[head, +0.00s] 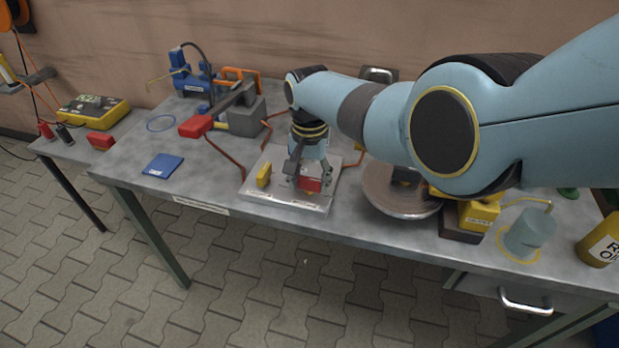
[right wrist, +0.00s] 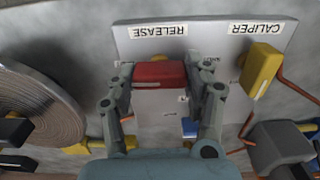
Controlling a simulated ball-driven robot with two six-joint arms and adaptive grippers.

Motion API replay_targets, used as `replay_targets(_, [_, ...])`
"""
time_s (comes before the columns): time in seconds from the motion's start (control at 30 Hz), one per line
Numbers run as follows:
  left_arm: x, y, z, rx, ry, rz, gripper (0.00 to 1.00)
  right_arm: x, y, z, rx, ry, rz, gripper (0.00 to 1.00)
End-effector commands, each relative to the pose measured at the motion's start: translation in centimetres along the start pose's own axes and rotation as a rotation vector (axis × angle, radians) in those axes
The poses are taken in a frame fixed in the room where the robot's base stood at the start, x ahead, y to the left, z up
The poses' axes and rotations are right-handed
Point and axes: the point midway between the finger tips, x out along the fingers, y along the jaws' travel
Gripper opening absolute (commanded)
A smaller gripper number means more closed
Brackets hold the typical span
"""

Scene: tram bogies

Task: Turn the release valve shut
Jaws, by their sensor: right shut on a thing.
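The release valve's red handle (head: 309,184) sits on a light grey panel (head: 259,195) on the bench. In the right wrist view, the red handle (right wrist: 160,73) lies beside the "RELEASE" label (right wrist: 158,31). My right gripper (head: 311,178) reaches down onto it. Its fingers, seen in the right wrist view (right wrist: 160,80), are shut on the handle from both sides. The handle lies crosswise in the picture there. The valve body under it is hidden. A yellow caliper handle (head: 264,175) stands to the left on the same panel. My left gripper is not in view.
A round metal disc (head: 385,197) lies close to the right of the panel. A grey block with a red-ended lever (head: 196,125) stands behind left, with copper-coloured pipes running to the panel. A blue booklet (head: 163,165) lies at left, with bare bench around it.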

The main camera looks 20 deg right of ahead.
Motion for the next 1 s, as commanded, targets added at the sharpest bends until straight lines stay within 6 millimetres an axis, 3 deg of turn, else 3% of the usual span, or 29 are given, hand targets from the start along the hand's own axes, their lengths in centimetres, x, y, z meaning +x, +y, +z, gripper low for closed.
replay_targets(0.1, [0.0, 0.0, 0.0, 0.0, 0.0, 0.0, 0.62, 0.0, 0.0, -0.1, 0.002, 0.001, -0.001, 0.18])
replay_targets(0.13, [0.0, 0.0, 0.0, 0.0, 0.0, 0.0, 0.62, -0.1, 0.0, -0.1, 0.002, 0.001, -0.001, 0.54])
replay_targets(0.3, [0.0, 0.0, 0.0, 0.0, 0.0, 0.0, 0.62, 0.0, 0.0, 0.0, 0.001, 0.001, -0.001, 0.75])
replay_targets(0.67, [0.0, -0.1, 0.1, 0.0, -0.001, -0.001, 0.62, -0.4, 0.0, 0.0, -0.001, 0.0, -0.001, 0.75])
replay_targets(0.87, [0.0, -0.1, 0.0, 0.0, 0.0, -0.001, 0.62, -2.6, -0.1, 0.0, -0.001, 0.002, -0.003, 0.75])
replay_targets(1.0, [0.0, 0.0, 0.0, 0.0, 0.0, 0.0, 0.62, -5.7, -0.1, -0.1, 0.0, 0.004, -0.005, 0.75])
